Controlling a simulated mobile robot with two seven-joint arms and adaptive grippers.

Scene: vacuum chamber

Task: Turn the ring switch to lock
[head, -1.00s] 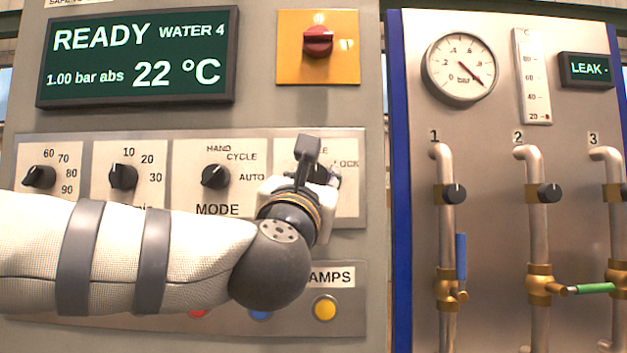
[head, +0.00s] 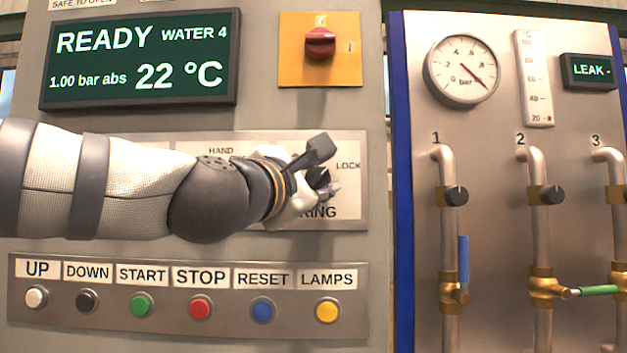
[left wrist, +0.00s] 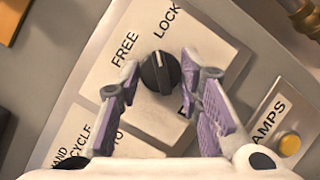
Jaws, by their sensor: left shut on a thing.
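The ring switch (head: 318,177) is a round black knob on a pale plate lettered RING, mostly covered by my left gripper in the head view. In the left wrist view the knob (left wrist: 160,73) sits between the two purple-padded fingers, with FREE and LOCK printed beyond it. Its white mark points up in that view, between the two words and nearer LOCK. My left gripper (left wrist: 158,88) is shut on the knob, its fingers on either side; the exact contact is hard to see. In the head view the left gripper (head: 325,170) is tilted. My right gripper is not in view.
A row of labelled push buttons (head: 200,308) lies below my left arm. A red rotary switch (head: 320,43) on a yellow plate and a display (head: 140,57) are above. At right, a panel carries a gauge (head: 462,70), pipes and valves. My forearm covers the other dials.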

